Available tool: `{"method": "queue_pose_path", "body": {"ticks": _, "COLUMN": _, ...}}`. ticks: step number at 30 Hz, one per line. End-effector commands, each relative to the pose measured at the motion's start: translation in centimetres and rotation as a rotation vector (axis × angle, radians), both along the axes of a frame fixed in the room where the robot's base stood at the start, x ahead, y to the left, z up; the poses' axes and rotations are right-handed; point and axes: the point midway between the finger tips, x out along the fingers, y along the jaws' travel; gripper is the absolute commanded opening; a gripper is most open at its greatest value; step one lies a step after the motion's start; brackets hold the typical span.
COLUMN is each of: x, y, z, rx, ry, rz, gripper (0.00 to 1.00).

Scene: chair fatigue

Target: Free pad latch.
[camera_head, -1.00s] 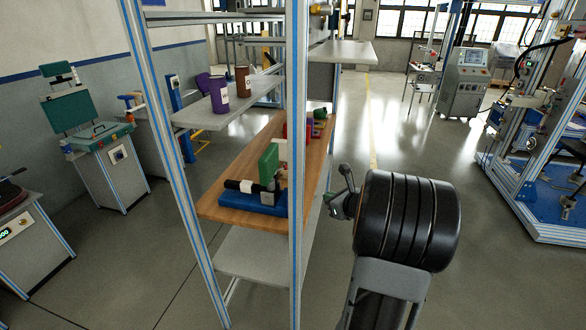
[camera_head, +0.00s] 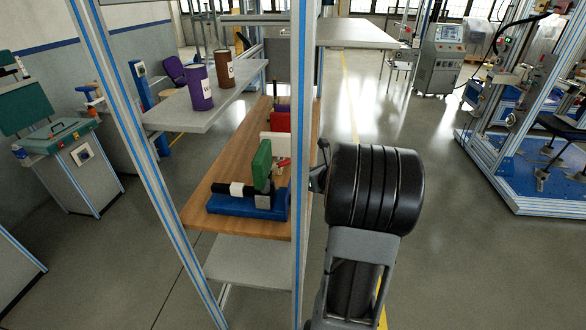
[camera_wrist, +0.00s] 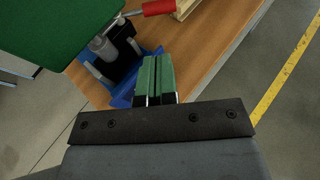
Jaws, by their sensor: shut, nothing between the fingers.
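A fixture with a blue base (camera_head: 245,207) lies on the wooden shelf, with a black-and-white cylinder along it. A green pad (camera_head: 262,165) stands upright on the fixture. A red handle (camera_head: 283,162) shows beside the pad. In the wrist view, the green pad (camera_wrist: 55,25) fills the upper left, the blue base (camera_wrist: 122,100) lies below, and the red handle (camera_wrist: 155,9) is at the top. My gripper (camera_wrist: 157,60) has green fingers, shut and empty, over the shelf beside the fixture. I cannot tell whether they touch it. In the head view it is largely hidden by my wrist and the post. I cannot make out the latch.
An aluminium post (camera_head: 302,150) stands between the fixture and my arm. The wooden shelf (camera_head: 222,172) holds further red and white blocks behind the pad. A grey shelf (camera_head: 180,112) above carries a purple can (camera_head: 200,88) and a brown can (camera_head: 224,68). Open floor lies right.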

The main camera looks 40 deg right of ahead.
Motion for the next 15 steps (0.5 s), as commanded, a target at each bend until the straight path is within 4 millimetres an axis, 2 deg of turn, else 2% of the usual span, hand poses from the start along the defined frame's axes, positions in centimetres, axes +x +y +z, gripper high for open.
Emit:
{"method": "queue_pose_path", "body": {"ticks": 5, "x": 1.7, "y": 0.0, "z": -0.7, "rx": 0.002, "ry": 0.002, "rz": 0.000, "gripper": 0.00}}
{"method": "queue_pose_path", "body": {"ticks": 15, "x": 6.5, "y": 0.0, "z": -2.6, "rx": 0.001, "ry": 0.001, "rz": -0.003, "gripper": 0.00}}
